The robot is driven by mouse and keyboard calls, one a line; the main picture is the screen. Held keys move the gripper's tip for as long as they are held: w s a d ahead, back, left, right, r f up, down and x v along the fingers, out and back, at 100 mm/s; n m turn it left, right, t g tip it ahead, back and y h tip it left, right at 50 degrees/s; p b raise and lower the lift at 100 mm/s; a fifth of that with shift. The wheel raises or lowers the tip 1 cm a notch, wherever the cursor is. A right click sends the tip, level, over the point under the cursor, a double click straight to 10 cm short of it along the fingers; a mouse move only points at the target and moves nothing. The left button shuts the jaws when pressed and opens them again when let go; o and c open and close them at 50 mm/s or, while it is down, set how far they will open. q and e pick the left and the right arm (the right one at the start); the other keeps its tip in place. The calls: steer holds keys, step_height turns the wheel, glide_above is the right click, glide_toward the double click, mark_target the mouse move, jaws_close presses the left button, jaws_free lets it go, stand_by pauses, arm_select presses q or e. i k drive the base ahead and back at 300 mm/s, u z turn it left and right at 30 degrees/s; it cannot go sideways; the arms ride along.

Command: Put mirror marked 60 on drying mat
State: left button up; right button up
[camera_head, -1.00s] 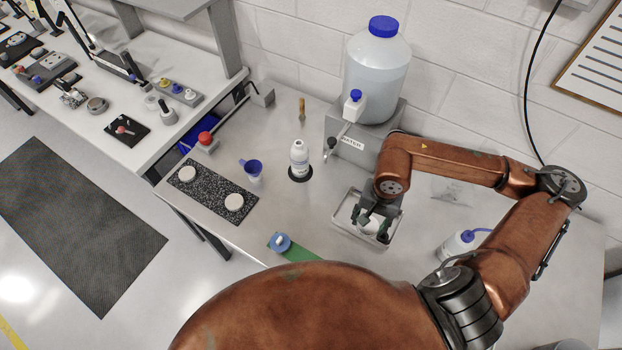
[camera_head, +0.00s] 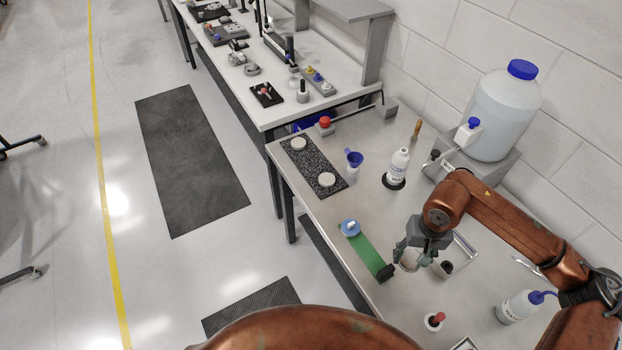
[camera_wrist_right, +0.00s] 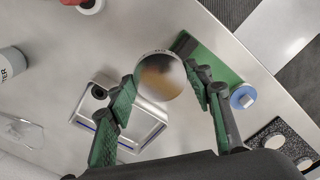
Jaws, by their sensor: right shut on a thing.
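My right gripper (camera_head: 412,262) is shut on a round mirror (camera_wrist_right: 160,76). In the wrist view the mirror is a shiny disc between the fingertips (camera_wrist_right: 162,90), with small, unreadable marks on its rim. The gripper holds it between the metal tray (camera_head: 466,246) and a green strip mat (camera_head: 366,252). The gripper hides part of the tray. A black speckled mat (camera_head: 309,171) carries two white discs. My left gripper is out of view.
A white bottle (camera_head: 399,166) and blue cup (camera_head: 354,160) stand behind the green mat. A large water jug (camera_head: 505,110) is at the back right. A wash bottle (camera_head: 517,307) and red-topped item (camera_head: 435,320) stand near the front right. Bare bench lies between the mats.

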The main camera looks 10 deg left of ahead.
mark_target(308, 157)
steer(key=u, duration=0.55)
steer(key=i, duration=0.75)
steer(key=u, duration=0.55)
steer(key=i, duration=0.75)
steer(key=u, duration=0.05)
